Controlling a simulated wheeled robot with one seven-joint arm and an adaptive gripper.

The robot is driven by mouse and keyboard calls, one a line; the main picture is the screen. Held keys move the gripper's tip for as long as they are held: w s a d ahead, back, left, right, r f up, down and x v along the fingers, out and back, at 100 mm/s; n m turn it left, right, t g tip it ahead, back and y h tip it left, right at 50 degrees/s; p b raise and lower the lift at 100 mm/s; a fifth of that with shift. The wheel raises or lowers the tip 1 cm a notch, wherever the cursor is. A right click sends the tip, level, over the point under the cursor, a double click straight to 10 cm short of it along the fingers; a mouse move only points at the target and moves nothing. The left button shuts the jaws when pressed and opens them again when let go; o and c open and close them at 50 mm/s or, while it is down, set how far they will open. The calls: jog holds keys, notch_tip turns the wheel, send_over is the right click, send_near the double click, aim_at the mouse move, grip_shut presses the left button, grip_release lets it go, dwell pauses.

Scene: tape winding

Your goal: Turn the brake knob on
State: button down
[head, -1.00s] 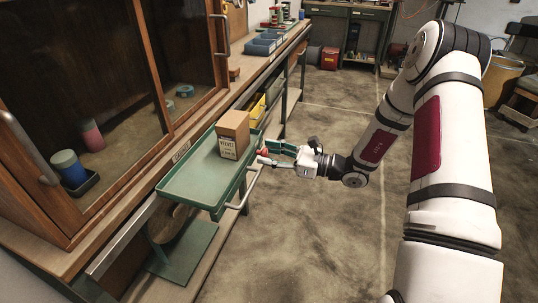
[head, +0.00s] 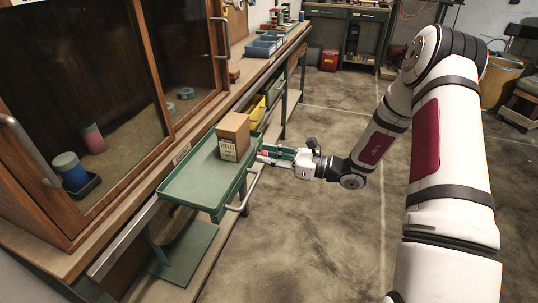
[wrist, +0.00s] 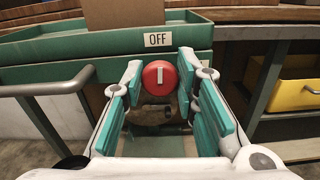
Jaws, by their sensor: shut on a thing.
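The brake knob (wrist: 160,77) is a round red knob with a white vertical bar on its face, just below the front edge of the green tray (wrist: 60,50). In the head view, my gripper (head: 275,156) reaches the tray's right side from the aisle. The knob shows there only as a small red patch (head: 265,154).
A cardboard box (head: 234,136) stands on the green tray (head: 195,182). A rail (head: 244,195) runs along the tray's front. A yellow bin (wrist: 296,95) is to the right in the wrist view. The glass cabinet (head: 85,90) is behind. The floor aisle is clear.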

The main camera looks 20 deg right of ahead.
jog(key=m+p, duration=0.2)
jog(key=m, duration=0.2)
jog(key=shift+r+p, duration=0.1)
jog(key=shift+p, duration=0.3)
jog(key=m+p, duration=0.2)
jog(key=m, duration=0.2)
jog(key=shift+d+m, duration=0.1)
jog(key=shift+m, duration=0.2)
jog(key=m+p, duration=0.1)
jog(key=m, duration=0.3)
jog(key=shift+w+f, duration=0.1)
jog(key=shift+f, duration=0.1)
jog(key=shift+f+m+p, duration=0.1)
jog(key=shift+m+p, duration=0.35)
jog(key=shift+m, duration=1.85)
jog(key=c, duration=1.3)
grip_release()
jog(key=v, duration=1.2)
